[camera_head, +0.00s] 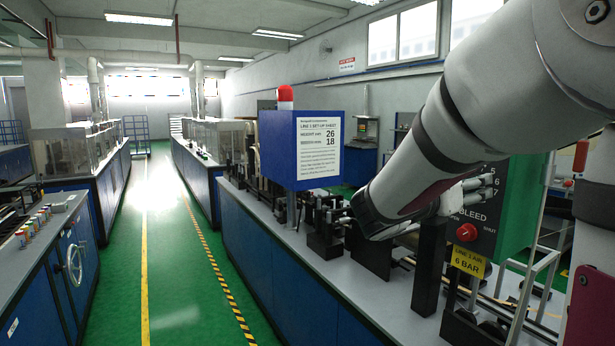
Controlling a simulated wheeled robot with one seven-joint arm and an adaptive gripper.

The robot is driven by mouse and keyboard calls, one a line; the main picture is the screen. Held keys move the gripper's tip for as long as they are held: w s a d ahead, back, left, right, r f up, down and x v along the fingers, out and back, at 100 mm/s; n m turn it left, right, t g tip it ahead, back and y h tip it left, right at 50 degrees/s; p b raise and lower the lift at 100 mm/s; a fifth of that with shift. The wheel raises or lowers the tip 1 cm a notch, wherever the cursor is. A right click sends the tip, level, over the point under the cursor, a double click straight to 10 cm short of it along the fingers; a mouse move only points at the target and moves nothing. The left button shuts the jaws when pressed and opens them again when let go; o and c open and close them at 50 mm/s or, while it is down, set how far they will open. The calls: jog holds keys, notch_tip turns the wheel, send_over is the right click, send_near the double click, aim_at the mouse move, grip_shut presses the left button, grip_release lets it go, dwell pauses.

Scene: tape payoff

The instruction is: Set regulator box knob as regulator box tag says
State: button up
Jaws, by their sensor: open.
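The regulator box (525,200) is a green box at the right of the bench, partly covered by my arm. A red knob (467,232) sits low on its front, under the word BLEED. Scale figures such as 5 and 6 show higher on the front. A yellow tag (468,262) below reads "LINE 1 AIR 6 BAR". My gripper (488,184) is open in front of the box face, above and right of the red knob, near the scale figures. Any knob at the scale is hidden behind the gripper. I cannot tell whether the gripper touches anything.
A blue box with a white set-up sheet (318,149) and a red lamp (285,95) stands on the bench (290,235) left of my arm. Black fixtures (325,235) and metal rails (520,300) stand close below the arm. The green aisle floor (170,260) is clear.

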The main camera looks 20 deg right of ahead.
jog(key=shift+d, duration=0.2)
grip_shut()
jog(key=shift+m, duration=0.3)
